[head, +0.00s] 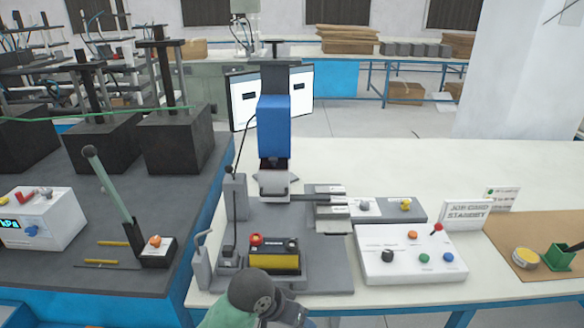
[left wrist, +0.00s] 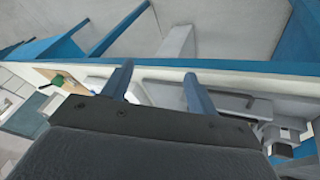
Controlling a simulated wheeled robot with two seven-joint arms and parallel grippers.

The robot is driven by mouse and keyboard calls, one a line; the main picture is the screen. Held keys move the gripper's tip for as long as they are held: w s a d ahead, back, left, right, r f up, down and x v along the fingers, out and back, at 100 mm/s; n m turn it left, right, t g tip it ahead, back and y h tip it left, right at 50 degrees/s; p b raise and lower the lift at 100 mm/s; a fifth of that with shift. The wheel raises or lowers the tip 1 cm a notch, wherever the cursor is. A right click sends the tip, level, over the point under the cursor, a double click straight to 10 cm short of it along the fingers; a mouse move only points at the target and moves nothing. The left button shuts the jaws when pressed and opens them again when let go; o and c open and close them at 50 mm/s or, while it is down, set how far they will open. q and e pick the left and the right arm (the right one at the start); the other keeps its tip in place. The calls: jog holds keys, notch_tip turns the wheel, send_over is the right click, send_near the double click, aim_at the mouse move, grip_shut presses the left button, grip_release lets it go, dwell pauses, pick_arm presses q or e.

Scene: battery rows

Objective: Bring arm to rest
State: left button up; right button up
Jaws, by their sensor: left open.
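Part of my arm, a dark round joint with a green link, shows at the bottom middle of the head view, in front of the bench edge. Its fingertips cannot be made out there. In the left wrist view my left gripper (left wrist: 159,72) has two blue fingers standing well apart with nothing between them. The white bench edge with its blue trim runs just past the fingers. A yellow and black battery (head: 274,262) with a red cap sits in the grey fixture (head: 325,277), beyond the arm. My right gripper shows in neither view.
A blue-headed press (head: 275,128) stands behind the battery. A white control box (head: 408,256) with buttons and a red-knobbed lever stands to the right. A dark bench with a tall lever (head: 112,190) is at the left. Open floor lies between the benches and the back table.

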pick_arm(q)
jog(key=s+a+f+n+t+y, duration=0.1)
jog(key=s+a+f+n+y, duration=0.15)
jog(key=s+a+f, duration=0.6)
jog(key=s+a+f+n+y, duration=0.1)
jog(key=s+a+f+y, duration=0.3)
jog(key=s+a, duration=0.75)
jog(key=w+f+h, duration=0.1)
jog(key=w+f, duration=0.1)
jog(key=f, duration=0.9)
jog(key=w+f+h, duration=0.1)
jog(key=w+f, duration=0.1)
jog(key=f, duration=1)
jog(key=s+f, duration=0.3)
jog(key=f, duration=0.8)
jog(key=s+f+g, duration=0.1)
jog(key=s+f, duration=0.3)
jog(key=f, duration=0.7)
jog(key=shift+s+d+f+g, duration=0.15)
jog(key=shift+s+f+g, duration=0.05)
jog(key=shift+f+g, duration=0.1)
